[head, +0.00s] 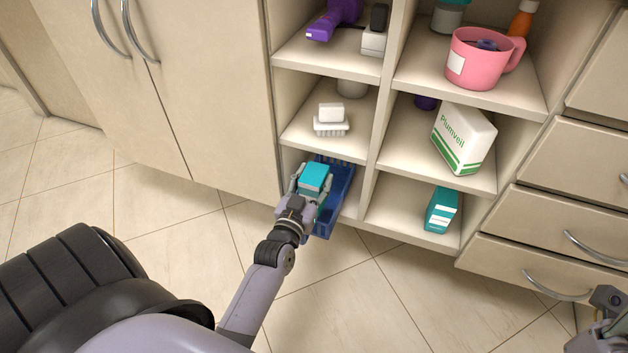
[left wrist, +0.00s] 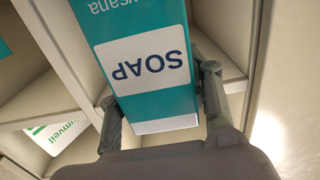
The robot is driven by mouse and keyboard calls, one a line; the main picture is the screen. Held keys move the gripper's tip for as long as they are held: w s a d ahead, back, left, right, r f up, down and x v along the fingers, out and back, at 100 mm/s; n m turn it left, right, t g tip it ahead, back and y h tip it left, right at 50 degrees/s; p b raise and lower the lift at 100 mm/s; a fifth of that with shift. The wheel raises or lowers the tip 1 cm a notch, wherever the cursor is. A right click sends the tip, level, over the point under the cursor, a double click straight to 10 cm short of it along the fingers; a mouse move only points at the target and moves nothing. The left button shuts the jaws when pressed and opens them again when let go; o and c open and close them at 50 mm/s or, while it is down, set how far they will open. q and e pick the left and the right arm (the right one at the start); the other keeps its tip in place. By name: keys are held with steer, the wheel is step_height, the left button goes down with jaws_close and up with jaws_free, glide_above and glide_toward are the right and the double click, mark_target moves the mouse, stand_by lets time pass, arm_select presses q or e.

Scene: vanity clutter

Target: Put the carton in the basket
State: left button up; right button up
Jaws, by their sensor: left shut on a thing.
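A teal carton (head: 315,176) with a white label reading SOAP is between the fingers of my left gripper (head: 311,190). The left wrist view shows the carton (left wrist: 150,65) close up, with the left gripper (left wrist: 160,105) shut on its two sides. In the head view the carton is over the blue basket (head: 343,190), which sits in the bottom left cubby and sticks out at the front. The gripper and carton hide part of the basket, and I cannot tell whether the carton touches it. Part of my right gripper (head: 608,300) shows at the right edge; its fingers are unclear.
A second teal box (head: 441,211) stands in the bottom right cubby, below a white Plumveil box (head: 463,138). A white brush (head: 331,120) is on the shelf above the basket. A pink mug (head: 478,60) stands higher up. Shelf dividers flank the basket; the floor in front is clear.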

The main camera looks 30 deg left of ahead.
arm_select(q)
steer(key=shift+f, duration=0.55)
steer(key=o, duration=1.2)
